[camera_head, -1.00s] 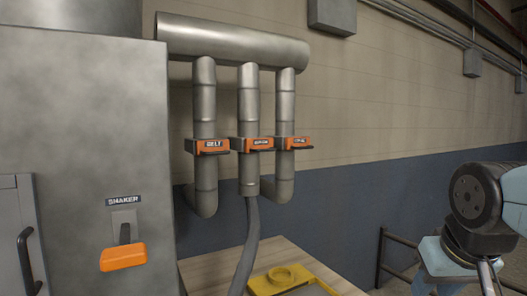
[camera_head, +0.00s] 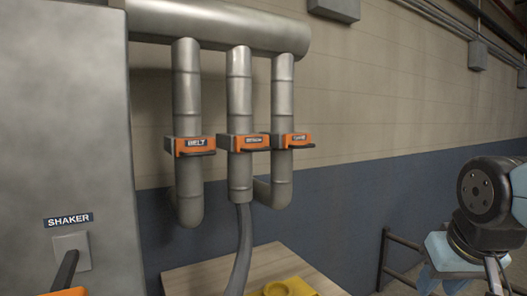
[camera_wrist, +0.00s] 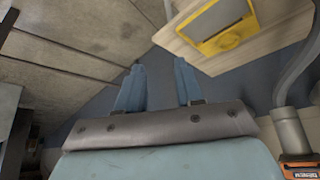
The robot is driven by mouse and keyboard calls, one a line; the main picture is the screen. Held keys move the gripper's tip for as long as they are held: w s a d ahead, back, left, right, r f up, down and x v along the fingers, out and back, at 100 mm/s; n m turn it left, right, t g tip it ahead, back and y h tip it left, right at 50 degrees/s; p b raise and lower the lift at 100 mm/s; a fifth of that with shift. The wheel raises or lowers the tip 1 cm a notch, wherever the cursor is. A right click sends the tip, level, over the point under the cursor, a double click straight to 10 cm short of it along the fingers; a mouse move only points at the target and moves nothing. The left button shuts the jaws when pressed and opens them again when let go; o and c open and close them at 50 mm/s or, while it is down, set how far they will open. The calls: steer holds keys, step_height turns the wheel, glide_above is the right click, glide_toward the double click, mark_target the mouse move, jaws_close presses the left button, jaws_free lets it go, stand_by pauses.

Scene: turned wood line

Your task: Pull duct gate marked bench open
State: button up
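Three orange duct gates with dark handles sit on vertical grey pipes in the head view. The middle gate (camera_head: 243,142) has a small label that seems to read BENCH. The left gate (camera_head: 190,146) reads BELT; the right gate (camera_head: 279,141) has a label too small to read surely. My gripper (camera_wrist: 159,82) shows in the wrist view with its two blue fingers apart and nothing between them. It is away from the gates. One orange gate (camera_wrist: 302,172) is partly cut off at the wrist view's bottom right; I cannot tell which.
A grey cabinet (camera_head: 65,130) labelled SHAKER stands at left with a dark lever. A hose (camera_head: 243,245) hangs from the middle pipe to a wooden bench top (camera_head: 205,270) with a yellow fixture (camera_head: 288,287). A dark railing (camera_head: 400,240) stands at right.

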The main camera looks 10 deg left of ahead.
steer(key=g+y, duration=0.3)
steer(key=y, duration=1.6)
glide_toward(261, 150)
steer(key=a, duration=0.3)
steer(key=w+a, duration=0.1)
steer(key=a, duration=0.2)
steer(key=w+a+r, duration=0.1)
steer(key=a, duration=0.3)
steer(key=shift+f, duration=0.1)
jaws_close()
